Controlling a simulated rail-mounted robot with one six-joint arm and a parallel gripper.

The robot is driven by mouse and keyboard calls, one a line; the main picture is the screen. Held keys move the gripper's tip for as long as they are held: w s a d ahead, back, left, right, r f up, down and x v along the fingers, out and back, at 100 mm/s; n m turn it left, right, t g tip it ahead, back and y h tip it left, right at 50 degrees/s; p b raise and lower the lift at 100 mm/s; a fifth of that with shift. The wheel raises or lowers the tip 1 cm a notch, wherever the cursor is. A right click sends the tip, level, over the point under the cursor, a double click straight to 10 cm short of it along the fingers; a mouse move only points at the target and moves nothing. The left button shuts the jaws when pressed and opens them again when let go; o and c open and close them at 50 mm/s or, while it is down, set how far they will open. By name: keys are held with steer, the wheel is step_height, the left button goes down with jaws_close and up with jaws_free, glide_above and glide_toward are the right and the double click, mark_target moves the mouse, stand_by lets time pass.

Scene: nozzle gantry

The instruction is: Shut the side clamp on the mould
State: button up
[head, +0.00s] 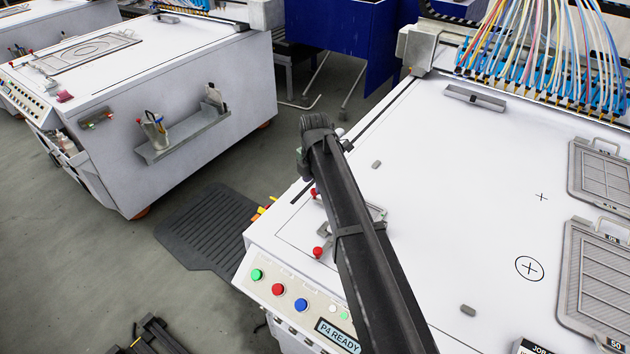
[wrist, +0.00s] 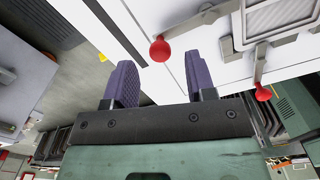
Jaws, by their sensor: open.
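A mould (wrist: 285,18), a grey plate with a framed face, shows at the upper right of the wrist view; in the head view my arm covers most of it. A red clamp knob (wrist: 160,48) appears between and just beyond the fingertips of my gripper (wrist: 158,75), which is open and empty. A second red knob (wrist: 263,92) is right of the fingers, on a grey clamp arm beside the mould. In the head view, one red knob (head: 317,252) is left of my arm and another (head: 315,193) is partly hidden. I cannot tell which clamp is the side one.
The white table (head: 440,190) carries a push-button panel (head: 290,295) at its front left. Ribbed grey plates (head: 605,275) lie at the right edge. Coloured tubes (head: 550,50) hang at the back right. A dark mat (head: 210,232) lies on the floor left of the table.

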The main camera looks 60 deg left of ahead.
step_height(320, 180, up, 8)
steer(key=p, duration=0.6)
steer(key=shift+p, duration=0.3)
